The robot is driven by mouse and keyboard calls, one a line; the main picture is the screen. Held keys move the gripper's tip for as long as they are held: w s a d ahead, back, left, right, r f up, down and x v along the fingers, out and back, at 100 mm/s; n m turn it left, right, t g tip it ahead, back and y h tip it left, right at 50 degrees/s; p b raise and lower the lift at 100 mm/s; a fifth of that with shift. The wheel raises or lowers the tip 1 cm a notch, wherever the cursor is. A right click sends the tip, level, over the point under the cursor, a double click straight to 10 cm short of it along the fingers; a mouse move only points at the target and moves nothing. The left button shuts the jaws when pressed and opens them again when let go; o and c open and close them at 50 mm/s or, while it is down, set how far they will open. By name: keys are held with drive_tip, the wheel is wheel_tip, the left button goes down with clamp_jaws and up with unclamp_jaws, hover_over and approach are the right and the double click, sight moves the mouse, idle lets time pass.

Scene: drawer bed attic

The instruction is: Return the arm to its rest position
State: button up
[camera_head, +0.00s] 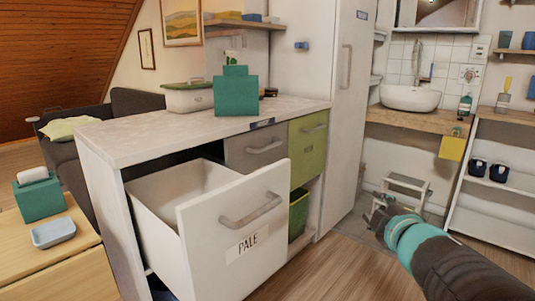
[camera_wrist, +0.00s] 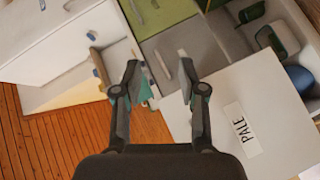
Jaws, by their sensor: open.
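My arm reaches in from the right in the head view. My gripper (camera_head: 378,212) is held in the air to the right of the open drawer, clear of it. The wrist view shows its two fingers (camera_wrist: 158,73) spread apart with nothing held between them. The white drawer labelled PALE (camera_head: 262,212) is pulled out of the cabinet. Its front panel (camera_wrist: 226,98) also shows in the wrist view, right of the fingers. The part of the drawer's inside visible in the head view looks bare; its bottom is hidden by the front.
A green drawer (camera_head: 308,148) and a grey drawer (camera_head: 255,152) look shut. A teal box (camera_head: 236,92) stands on the countertop (camera_head: 150,130). A white step stool (camera_head: 405,190) stands behind my gripper. A white shelf unit (camera_head: 488,210) is at right. Wooden floor between is clear.

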drive_tip(key=s+d+f+m+g+h, duration=0.5)
drive_tip(key=s+f+m+g, duration=0.25)
drive_tip(key=s+m, duration=0.35)
drive_tip(key=s+a+f+m+g+y+p, duration=0.2)
drive_tip(key=s+a+y, duration=0.3)
drive_tip(key=s+a, duration=0.3)
drive_tip(key=shift+a+f+m, duration=0.35)
drive_tip(key=shift+a+m, duration=0.05)
drive_tip(key=shift+a, duration=1.55)
